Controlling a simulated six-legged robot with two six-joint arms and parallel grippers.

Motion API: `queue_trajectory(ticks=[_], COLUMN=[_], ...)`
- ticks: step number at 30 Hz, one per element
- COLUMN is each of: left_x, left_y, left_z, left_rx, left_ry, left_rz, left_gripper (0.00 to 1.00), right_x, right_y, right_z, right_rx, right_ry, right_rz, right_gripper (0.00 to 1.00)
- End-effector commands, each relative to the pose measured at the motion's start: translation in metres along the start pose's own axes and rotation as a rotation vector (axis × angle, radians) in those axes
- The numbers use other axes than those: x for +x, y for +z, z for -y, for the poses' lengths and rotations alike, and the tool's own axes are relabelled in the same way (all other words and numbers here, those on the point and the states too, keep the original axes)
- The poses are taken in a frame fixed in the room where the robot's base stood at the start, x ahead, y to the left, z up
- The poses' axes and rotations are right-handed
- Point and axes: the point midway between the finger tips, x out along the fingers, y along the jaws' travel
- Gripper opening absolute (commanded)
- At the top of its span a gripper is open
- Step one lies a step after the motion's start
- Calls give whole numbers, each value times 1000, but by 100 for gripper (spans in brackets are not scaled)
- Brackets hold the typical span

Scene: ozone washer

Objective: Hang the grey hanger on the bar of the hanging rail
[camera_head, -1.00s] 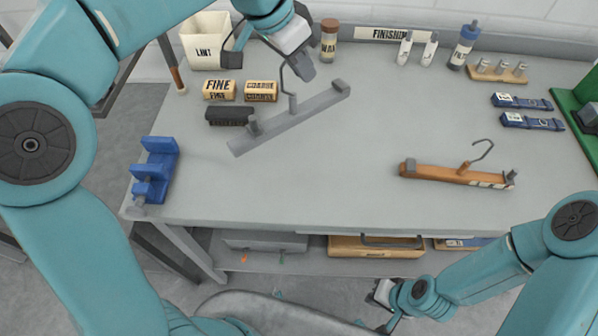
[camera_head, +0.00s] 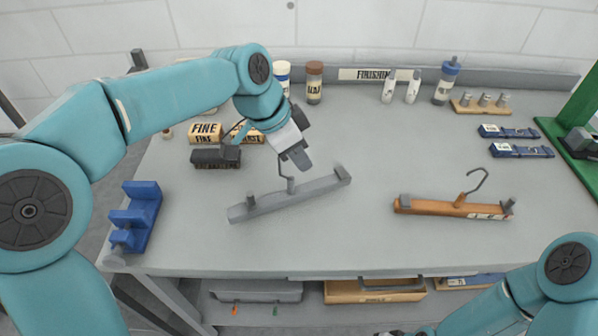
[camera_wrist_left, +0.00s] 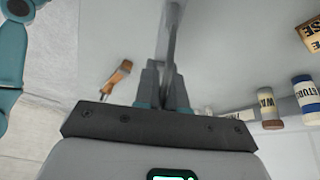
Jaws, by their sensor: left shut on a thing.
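The grey hanger (camera_head: 292,198) is a straight grey bar with two end clips and a wire hook on top. My left gripper (camera_head: 297,158) is shut on its hook and holds the hanger tilted over the bench, right end higher. A brown wooden hanger (camera_head: 440,207) lies on the right of the bench. I cannot make out the rail's bar. My right gripper is cut off at the bottom edge of the head view.
A blue stepped block (camera_head: 145,205) stands at the bench's left edge. Sanding blocks (camera_head: 205,132), a dark brush (camera_head: 215,158), and bottles (camera_head: 314,82) stand behind the grey hanger. Blue tools (camera_head: 520,150) lie at right.

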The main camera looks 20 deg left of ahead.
Motion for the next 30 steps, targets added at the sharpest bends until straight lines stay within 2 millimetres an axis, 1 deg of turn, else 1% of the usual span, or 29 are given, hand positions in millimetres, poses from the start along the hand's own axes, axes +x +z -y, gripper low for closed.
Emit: queue_trajectory(ticks=[6,8,10,16,20,21,23,24,30], left_x=[31,36,39,39,43,43,42,42,42], left_y=[14,16,17,17,19,19,18,19,18], left_z=[2,2,2,3,3,3,3,3,3], left_rx=[-3,-2,-1,-1,-1,-1,-1,-1,-1], left_ry=[2,1,0,-1,-1,0,0,0,0], left_rz=[2,0,0,-1,-1,0,0,0,0], left_gripper=[0,0,0,0,0,13,33,35,35], right_x=[2,2,2,2,6,6,5,5,5], right_y=[0,0,0,0,0,0,0,0,0], right_z=[-1,-1,-1,-1,-2,-2,-2,-2,-2], right_rx=[0,0,0,0,0,0,0,0,0], right_ry=[0,0,0,0,0,0,0,0,0], right_rz=[0,0,0,0,0,0,0,0,0], right_gripper=[0,0,0,0,0,0,0,0,0])
